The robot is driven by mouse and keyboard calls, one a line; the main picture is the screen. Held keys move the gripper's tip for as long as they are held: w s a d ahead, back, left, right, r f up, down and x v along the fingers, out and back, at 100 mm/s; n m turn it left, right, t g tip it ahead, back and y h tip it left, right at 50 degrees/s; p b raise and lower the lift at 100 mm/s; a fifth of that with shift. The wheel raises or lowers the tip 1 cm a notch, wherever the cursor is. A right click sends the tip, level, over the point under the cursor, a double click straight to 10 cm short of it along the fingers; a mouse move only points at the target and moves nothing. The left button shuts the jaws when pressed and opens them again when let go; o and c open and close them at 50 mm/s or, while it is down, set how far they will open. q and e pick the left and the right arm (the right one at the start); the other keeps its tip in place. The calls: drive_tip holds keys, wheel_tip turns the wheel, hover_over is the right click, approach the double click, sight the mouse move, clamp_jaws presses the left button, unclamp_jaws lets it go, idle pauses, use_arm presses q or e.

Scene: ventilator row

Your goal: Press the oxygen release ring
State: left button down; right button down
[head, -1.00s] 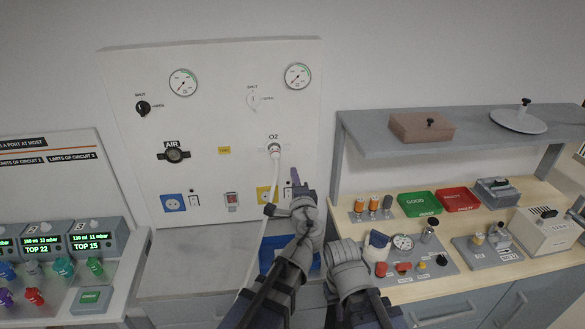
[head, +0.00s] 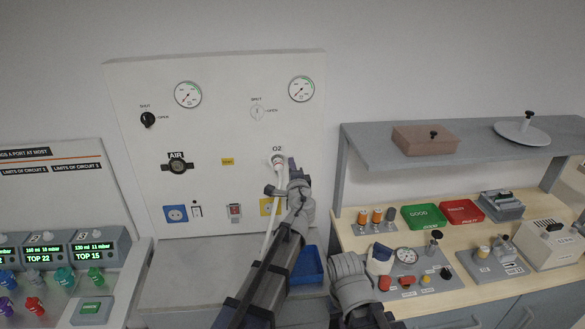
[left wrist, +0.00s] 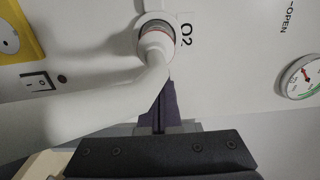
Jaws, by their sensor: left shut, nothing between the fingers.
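The O2 outlet (head: 277,160) is on the upright white panel, with a white hose (head: 269,225) plugged in and hanging down. In the left wrist view, the release ring (left wrist: 157,38) is a pale collar with red and greenish bands around the hose end, beside the O2 label. My left gripper (head: 292,168) is shut and empty, just right of the outlet and hose in the head view. In the left wrist view its fingertips (left wrist: 167,88) are below the ring, apart from it and partly behind the hose.
The black AIR outlet (head: 177,166) is left on the same panel, with gauges and valve knobs above. A bench with green (head: 424,216) and red (head: 460,212) trays stands right. The panel's right side by the outlet is clear.

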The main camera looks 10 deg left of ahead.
use_arm(q)
drive_tip(key=shift+w+a+r, duration=0.15)
drive_tip(key=shift+w, duration=0.25)
drive_tip(key=shift+w+a+r, duration=0.1)
drive_tip(key=shift+w, duration=0.25)
drive_tip(key=shift+s, duration=0.15)
drive_tip(key=v, duration=1.4)
drive_tip(key=shift+s+d, duration=0.15)
drive_tip(key=shift+s, duration=0.1)
